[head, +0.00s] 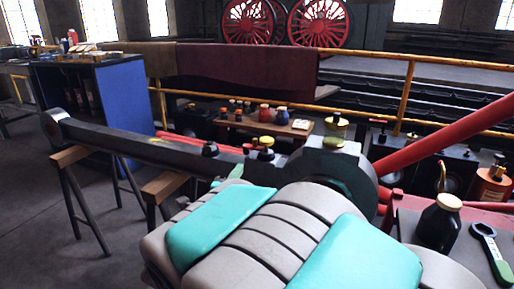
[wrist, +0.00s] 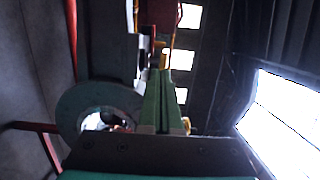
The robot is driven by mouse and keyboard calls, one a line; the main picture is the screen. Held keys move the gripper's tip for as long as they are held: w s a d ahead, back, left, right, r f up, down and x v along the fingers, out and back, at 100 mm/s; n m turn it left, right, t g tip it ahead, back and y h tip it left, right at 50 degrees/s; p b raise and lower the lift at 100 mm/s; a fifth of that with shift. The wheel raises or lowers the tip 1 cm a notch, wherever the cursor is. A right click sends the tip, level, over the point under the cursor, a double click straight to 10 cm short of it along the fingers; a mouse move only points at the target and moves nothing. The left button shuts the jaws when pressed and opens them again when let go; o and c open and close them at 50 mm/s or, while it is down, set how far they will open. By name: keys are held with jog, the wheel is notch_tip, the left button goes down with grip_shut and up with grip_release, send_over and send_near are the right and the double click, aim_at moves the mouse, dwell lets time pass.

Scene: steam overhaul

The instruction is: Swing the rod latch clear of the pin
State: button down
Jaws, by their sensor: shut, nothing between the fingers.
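In the head view a long dark rod (head: 140,138) runs from an eye at the left to a thick dark end (head: 328,165) near the middle. A black knob (head: 210,149) and a yellow-capped fitting (head: 266,146) stand on or near it. I cannot make out the latch or the pin for certain. In the wrist view my gripper (wrist: 162,82) is shut, its green fingers together with nothing between them. A grey-green ring (wrist: 70,112) with a bright hole is left of the fingers; I cannot tell whether they touch. My arm hides the rod end's near side in the head view.
Trestles (head: 75,185) stand under the rod. A red bar (head: 450,135) slants up at the right. A black bottle (head: 438,222) and a green-handled spanner (head: 492,255) are at the right. A yellow railing (head: 402,97) and a blue cabinet (head: 115,103) are behind. Floor at lower left is clear.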

aim_at(255, 144)
dwell(0.3)
jog(key=w+d, duration=0.1)
jog(key=w, duration=0.3)
jog(key=w+p, duration=0.1)
jog(key=w, duration=0.4)
jog(key=w+d+p, duration=0.1)
jog(key=w, duration=0.3)
jog(key=shift+w+d, duration=0.35)
jog(key=shift+w, duration=0.05)
jog(key=shift+f+b, duration=0.15)
jog(key=shift+b, duration=0.15)
jog(key=shift+f+b, duration=0.15)
jog(key=shift+b, duration=0.4)
jog(key=y+b, duration=0.1)
jog(key=b, duration=0.2)
jog(key=shift+w+d+f+n, duration=0.15)
jog(key=shift+n, duration=0.15)
jog(key=shift+d+y+b, duration=0.1)
jog(key=shift+y+b, duration=0.2)
jog(key=shift+b, duration=0.3)
jog(key=shift+n+y+b, duration=0.3)
jog(key=shift+n+b, duration=0.1)
jog(key=shift+b, duration=0.4)
jog(key=shift+r, duration=0.45)
